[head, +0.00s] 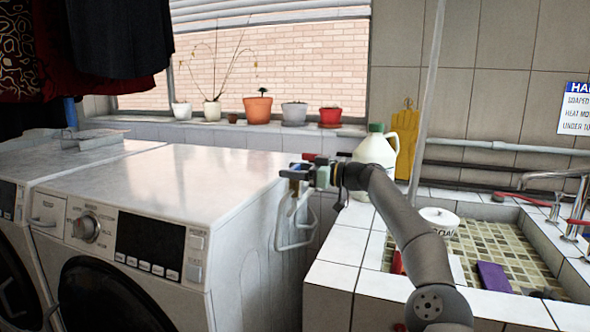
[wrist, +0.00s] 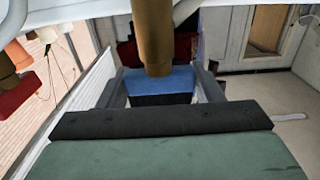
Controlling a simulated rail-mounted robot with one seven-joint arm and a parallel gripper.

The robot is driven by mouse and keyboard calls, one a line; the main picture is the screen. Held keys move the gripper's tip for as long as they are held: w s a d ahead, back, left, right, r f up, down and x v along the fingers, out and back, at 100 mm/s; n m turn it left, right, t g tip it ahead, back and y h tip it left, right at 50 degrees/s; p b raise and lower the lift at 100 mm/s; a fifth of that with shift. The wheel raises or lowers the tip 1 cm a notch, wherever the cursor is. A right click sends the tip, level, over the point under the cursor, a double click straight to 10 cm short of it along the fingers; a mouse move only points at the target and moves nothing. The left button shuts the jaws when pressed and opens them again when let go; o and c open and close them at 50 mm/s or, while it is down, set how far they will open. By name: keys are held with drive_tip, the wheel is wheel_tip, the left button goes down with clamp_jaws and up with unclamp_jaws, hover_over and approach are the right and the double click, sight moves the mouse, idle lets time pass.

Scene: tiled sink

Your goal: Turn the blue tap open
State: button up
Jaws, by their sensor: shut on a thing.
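My gripper (head: 306,172) is at the far right corner of the nearer washing machine, at about the height of its top. In the wrist view my gripper (wrist: 161,90) has its two dark fingers on either side of a blue piece, the blue tap's handle (wrist: 162,78). The fingers are shut on it. A brown, brass-like cylinder (wrist: 153,38) stands in front of the blue piece in the wrist view. In the head view a small bit of blue (head: 295,175) shows at my gripper; the rest of the tap is mostly hidden there.
The washing machine (head: 190,175) stands left of my gripper. A white bent pipe (head: 296,243) hangs below it. A white jug (head: 377,150) stands behind my arm. The tiled sink (head: 335,275) is at the right, holding a purple sponge (head: 494,277). Potted plants line the sill.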

drive_tip(key=o, duration=1)
drive_tip(key=shift+a, duration=0.1)
drive_tip(key=b+v, duration=0.1)
drive_tip(key=v, duration=1.6)
drive_tip(key=shift+d+b, duration=0.25)
drive_tip(key=shift+b, duration=0.05)
